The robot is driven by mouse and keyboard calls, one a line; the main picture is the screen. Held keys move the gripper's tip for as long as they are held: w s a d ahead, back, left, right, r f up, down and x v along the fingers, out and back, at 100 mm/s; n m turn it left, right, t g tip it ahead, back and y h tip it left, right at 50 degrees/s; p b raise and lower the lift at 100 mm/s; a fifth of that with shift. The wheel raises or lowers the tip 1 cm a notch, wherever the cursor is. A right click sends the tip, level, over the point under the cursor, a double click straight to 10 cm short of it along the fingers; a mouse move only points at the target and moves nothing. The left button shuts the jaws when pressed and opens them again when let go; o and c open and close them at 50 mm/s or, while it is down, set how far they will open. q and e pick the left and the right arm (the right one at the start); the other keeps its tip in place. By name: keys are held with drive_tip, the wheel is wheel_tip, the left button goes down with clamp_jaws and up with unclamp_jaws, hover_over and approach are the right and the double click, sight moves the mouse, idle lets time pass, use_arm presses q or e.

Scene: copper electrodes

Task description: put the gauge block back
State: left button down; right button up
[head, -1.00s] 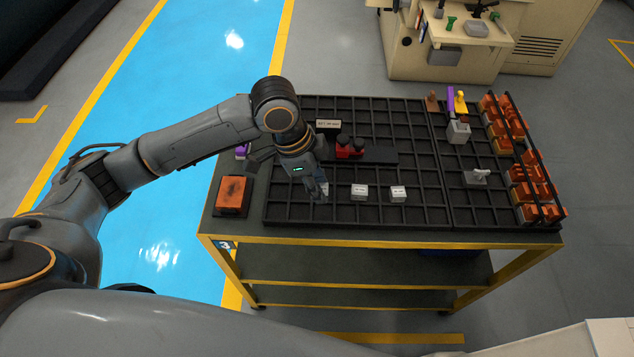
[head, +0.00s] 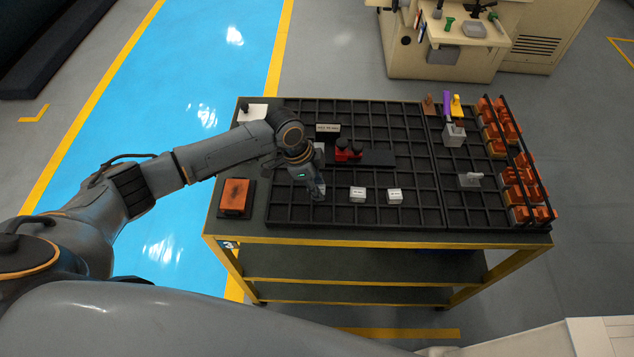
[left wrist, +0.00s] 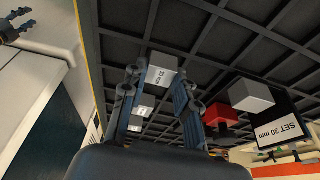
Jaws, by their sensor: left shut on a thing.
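My left gripper (head: 317,190) is shut on a pale gauge block (left wrist: 160,68) marked 30 mm, at the near left part of the black grid tray (head: 290,212). The left wrist view shows the block between the fingertips (left wrist: 156,80). In the head view the fingers mostly hide it, and I cannot tell if it touches the tray. Two other pale blocks (head: 357,195) (head: 394,196) sit in the tray to its right. A sign (left wrist: 280,130) reading SET 30 mm stands near a red part (left wrist: 220,115) and a grey block (left wrist: 250,95). A dark gripper, apparently my right (left wrist: 15,28), shows at the wrist view's corner.
A red fixture (head: 347,150) with a dark bar (head: 380,157) stands behind the gripper. An orange block (head: 235,196) lies left of the tray. Copper electrodes (head: 520,190) fill a rack at the right. Grid cells right of the pale blocks are clear.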

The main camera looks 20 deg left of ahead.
use_arm(q)
drive_tip(key=c, duration=1.5)
unclamp_jaws()
drive_tip(key=shift+f, duration=0.2)
drive_tip(key=o, duration=0.5)
drive_tip(key=shift+r, duration=0.15)
drive_tip(key=shift+r, duration=0.2)
drive_tip(key=shift+b+v, duration=1.65)
drive_tip(key=shift+v, duration=4.25)
drive_tip(key=shift+a, duration=0.1)
